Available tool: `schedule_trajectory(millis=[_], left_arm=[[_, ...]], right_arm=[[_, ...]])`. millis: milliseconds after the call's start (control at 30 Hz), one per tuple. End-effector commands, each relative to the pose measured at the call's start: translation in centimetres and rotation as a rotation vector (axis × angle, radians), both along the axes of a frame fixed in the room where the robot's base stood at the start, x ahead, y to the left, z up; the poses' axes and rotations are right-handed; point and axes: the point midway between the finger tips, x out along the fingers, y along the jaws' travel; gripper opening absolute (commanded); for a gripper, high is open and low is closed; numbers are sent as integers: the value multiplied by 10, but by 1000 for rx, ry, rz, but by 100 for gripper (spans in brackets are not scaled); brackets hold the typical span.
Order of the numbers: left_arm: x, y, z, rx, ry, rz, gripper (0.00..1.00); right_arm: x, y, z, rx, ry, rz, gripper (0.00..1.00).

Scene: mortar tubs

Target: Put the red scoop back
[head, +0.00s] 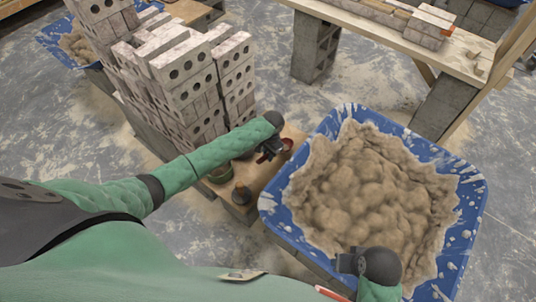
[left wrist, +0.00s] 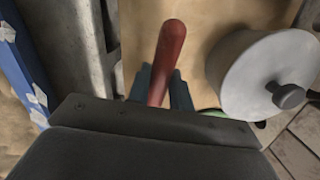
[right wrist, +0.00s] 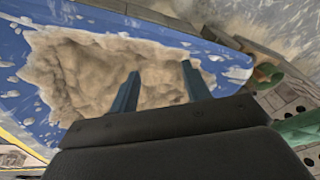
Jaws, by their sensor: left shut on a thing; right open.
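The red scoop shows in the head view (head: 287,146) beside my left gripper (head: 266,157), over a small wooden board (head: 256,180) left of the blue tub. In the left wrist view its red handle (left wrist: 170,48) stands up between the two fingers of my left gripper (left wrist: 160,88), which is shut on it. The rest of the scoop is hidden there. My right gripper (head: 347,262) is at the near edge of the blue tub. In the right wrist view its fingers (right wrist: 160,72) are apart and empty, with mortar behind them.
The blue tub (head: 465,215) holds a heap of mortar (head: 370,185). A tall stack of pale bricks (head: 190,85) stands left of the board. A pale cylinder with a knob (left wrist: 255,75) is beside the handle.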

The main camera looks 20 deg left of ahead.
Motion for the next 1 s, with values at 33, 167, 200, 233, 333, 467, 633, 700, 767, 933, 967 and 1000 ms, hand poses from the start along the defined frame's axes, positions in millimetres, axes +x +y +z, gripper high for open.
schedule_trajectory(millis=[33, 167, 200, 233, 333, 467, 633, 700, 767, 933, 967, 1000], left_arm=[[0, 0, -1, 0, -1, 0, 0], [0, 0, -4, 0, -1, 0, 0], [0, 0, -4, 0, -1, 0, 0], [0, 0, -5, 0, -1, 0, 0], [0, 0, -6, 0, -1, 0, 0], [0, 0, -8, 0, -1, 0, 0], [0, 0, -11, 0, -1, 0, 0], [0, 0, -12, 0, -1, 0, 0], [0, 0, -13, 0, -1, 0, 0], [0, 0, -16, 0, -1, 0, 0], [0, 0, -16, 0, -1, 0, 0], [0, 0, -16, 0, -1, 0, 0]], right_arm=[[1, 1, -3, 2, -3, 1, 48], [2, 4, -7, 9, -11, 4, 48], [2, 5, -8, 12, -14, 5, 48], [3, 6, -9, 14, -15, 6, 48], [4, 8, -12, 19, -23, 8, 48], [5, 12, -16, 26, -31, 11, 48], [7, 16, -20, 36, -42, 15, 48], [8, 18, -23, 41, -47, 17, 48], [8, 19, -24, 43, -51, 19, 48], [10, 23, -29, 53, -61, 22, 48], [10, 24, -29, 54, -63, 22, 48], [11, 25, -30, 55, -64, 23, 48]])
